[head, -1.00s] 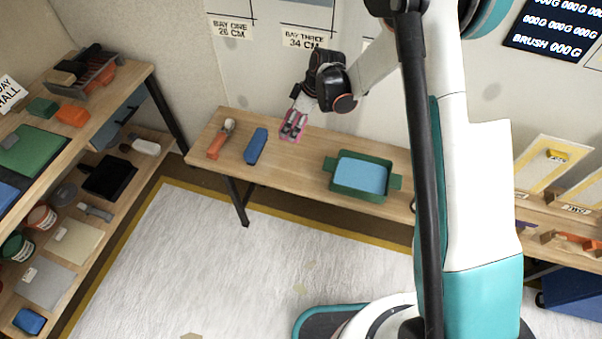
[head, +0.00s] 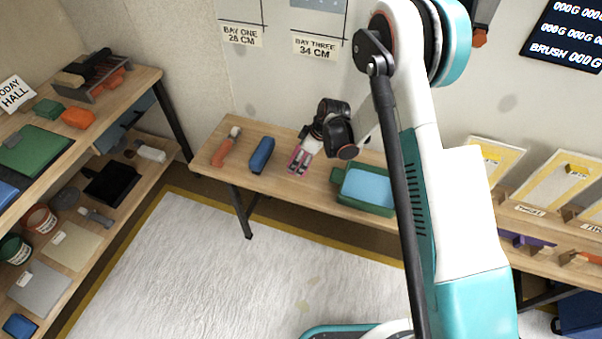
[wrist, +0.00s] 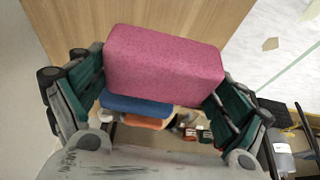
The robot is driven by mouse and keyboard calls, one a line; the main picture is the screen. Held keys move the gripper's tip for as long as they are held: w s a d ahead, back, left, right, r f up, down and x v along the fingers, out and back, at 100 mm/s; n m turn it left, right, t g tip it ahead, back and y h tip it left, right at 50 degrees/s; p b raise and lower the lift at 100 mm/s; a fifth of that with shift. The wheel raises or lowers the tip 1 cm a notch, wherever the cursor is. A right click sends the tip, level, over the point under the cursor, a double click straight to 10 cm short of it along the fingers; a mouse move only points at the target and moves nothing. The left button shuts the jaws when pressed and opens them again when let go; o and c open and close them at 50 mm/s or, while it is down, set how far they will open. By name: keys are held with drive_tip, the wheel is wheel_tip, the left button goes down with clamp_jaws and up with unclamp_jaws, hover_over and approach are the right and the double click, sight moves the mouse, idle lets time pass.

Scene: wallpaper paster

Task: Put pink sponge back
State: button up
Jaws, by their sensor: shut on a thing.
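The pink sponge (wrist: 165,62) is a pink block held between the two fingers of my gripper (wrist: 160,95) in the wrist view. In the head view my gripper (head: 300,160) is shut on the pink sponge (head: 296,158), over the wooden bench between a blue block and a green tray. My fingers partly cover the sponge there. I cannot tell whether the sponge touches the bench top.
The blue block (head: 262,155) and an orange-handled tool (head: 227,146) lie on the bench (head: 210,152) to the left. The green tray (head: 335,176) with blue contents stands to the right. A shelf unit (head: 152,92) stands at the left.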

wheel_tip(320, 180, down, 7)
drive_tip(key=shift+r+b, duration=0.1)
drive_tip(key=shift+b, duration=1)
drive_tip(key=shift+r, duration=0.1)
drive_tip(key=o, duration=0.8)
drive_tip(key=p+v, duration=0.2)
drive_tip(key=v, duration=0.2)
drive_tip(key=p+v, duration=0.2)
drive_tip(key=v, duration=0.3)
drive_tip(key=p+v, duration=0.1)
drive_tip(key=v, duration=0.3)
drive_tip(key=shift+s+d+r+p, duration=0.2)
drive_tip(key=shift+s+d+p, duration=0.05)
drive_tip(key=shift+d+p, duration=0.2)
